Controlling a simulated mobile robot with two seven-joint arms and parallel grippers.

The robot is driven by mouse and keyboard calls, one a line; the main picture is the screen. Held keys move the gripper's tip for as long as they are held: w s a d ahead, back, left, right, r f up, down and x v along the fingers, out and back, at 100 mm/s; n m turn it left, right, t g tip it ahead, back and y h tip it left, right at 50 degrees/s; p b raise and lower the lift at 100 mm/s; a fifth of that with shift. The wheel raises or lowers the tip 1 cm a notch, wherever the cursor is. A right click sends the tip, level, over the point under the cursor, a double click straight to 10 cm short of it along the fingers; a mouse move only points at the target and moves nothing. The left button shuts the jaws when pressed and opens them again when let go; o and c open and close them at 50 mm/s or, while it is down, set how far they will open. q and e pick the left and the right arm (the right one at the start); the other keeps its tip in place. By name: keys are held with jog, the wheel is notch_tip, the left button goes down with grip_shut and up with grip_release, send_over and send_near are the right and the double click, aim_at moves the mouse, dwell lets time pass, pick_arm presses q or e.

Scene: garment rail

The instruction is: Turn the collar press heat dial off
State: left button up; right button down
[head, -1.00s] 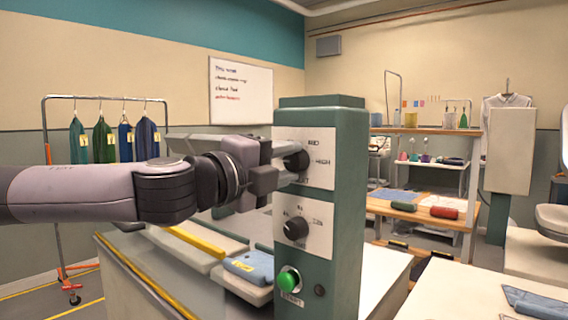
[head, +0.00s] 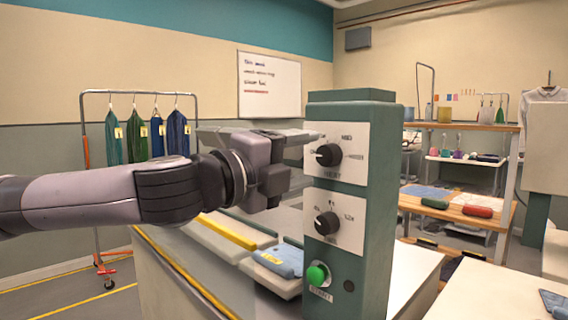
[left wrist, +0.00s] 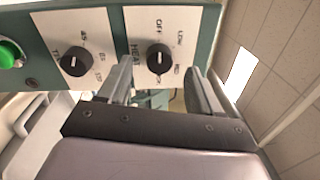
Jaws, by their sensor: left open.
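The collar press control box (head: 346,105) is a tall dark green column with white label plates. Its black heat dial (head: 328,155) sits on the upper plate, with MED marked above it and HEAT below. My left gripper (head: 308,137) is open and empty, to the left of the dial and apart from it. In the left wrist view, the heat dial (left wrist: 159,58) shows beyond the open fingers (left wrist: 158,80), between their tips, with OFF, LOW and MED printed around it. I cannot surely read which mark its pointer faces. My right gripper is not in view.
Below sit a second black dial (head: 326,223) and a green START button (head: 318,274). A folded blue garment (head: 280,260) lies left of the box. A garment rail (head: 138,92) stands behind my left arm. Shelves with a red roll (head: 478,211) stand at the right.

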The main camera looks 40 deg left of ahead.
pick_arm(q)
jog(key=s, duration=0.3)
jog(key=shift+s+a+f+b, duration=0.1)
jog(key=shift+s+b, duration=0.1)
jog(key=shift+b, duration=0.15)
dwell(0.8)
